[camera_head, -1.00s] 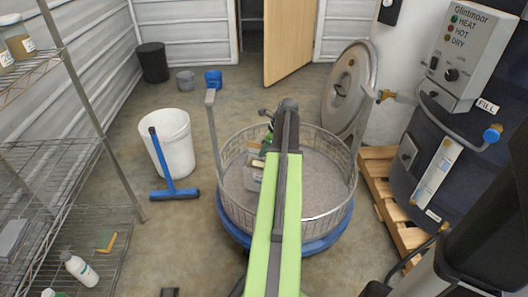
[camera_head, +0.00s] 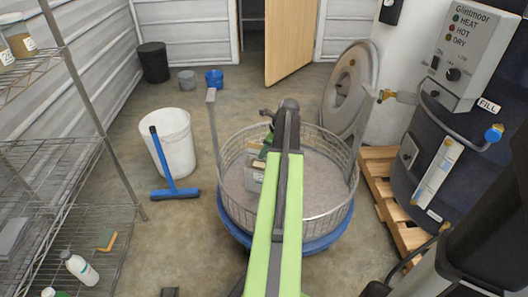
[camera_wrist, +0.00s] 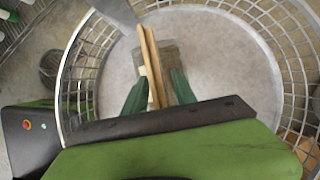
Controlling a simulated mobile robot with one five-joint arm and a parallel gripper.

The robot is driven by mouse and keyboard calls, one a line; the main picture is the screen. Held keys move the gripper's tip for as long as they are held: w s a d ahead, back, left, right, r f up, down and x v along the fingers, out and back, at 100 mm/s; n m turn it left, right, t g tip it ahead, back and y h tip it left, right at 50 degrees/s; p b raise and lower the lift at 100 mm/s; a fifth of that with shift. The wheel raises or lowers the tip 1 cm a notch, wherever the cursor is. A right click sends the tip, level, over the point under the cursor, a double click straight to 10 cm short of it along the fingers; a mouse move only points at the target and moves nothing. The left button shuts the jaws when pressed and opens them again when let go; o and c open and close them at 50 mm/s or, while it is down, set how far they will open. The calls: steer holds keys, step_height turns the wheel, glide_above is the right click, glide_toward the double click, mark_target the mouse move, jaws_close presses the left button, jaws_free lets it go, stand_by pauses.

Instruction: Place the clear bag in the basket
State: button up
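The round wire basket (camera_head: 325,214) stands on a blue round base in the head view. Its rim (camera_wrist: 270,48) surrounds my gripper in the wrist view. A small greyish see-through thing, apparently the clear bag (camera_head: 251,183), is inside the basket's outline at the left. It shows partly in the wrist view (camera_wrist: 172,52), behind two upright light wooden strips (camera_wrist: 152,62) that seem to be at its top. My gripper (camera_wrist: 158,78) has its green fingers apart, one on each side of the strips, with a gap visible at the right finger. My arm hides part of the basket.
A white bucket (camera_head: 178,143) and a blue squeegee (camera_head: 174,192) stand left of the basket. A wire shelf (camera_head: 60,190) is at the far left. A round metal lid (camera_head: 345,90) rises behind the basket. A wooden pallet (camera_head: 398,222) and dark tank are at the right.

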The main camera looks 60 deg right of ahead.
steer(key=p+v, duration=1)
steer(key=v, duration=0.2)
steer(key=shift+p, duration=0.3)
steer(key=shift+f, duration=0.1)
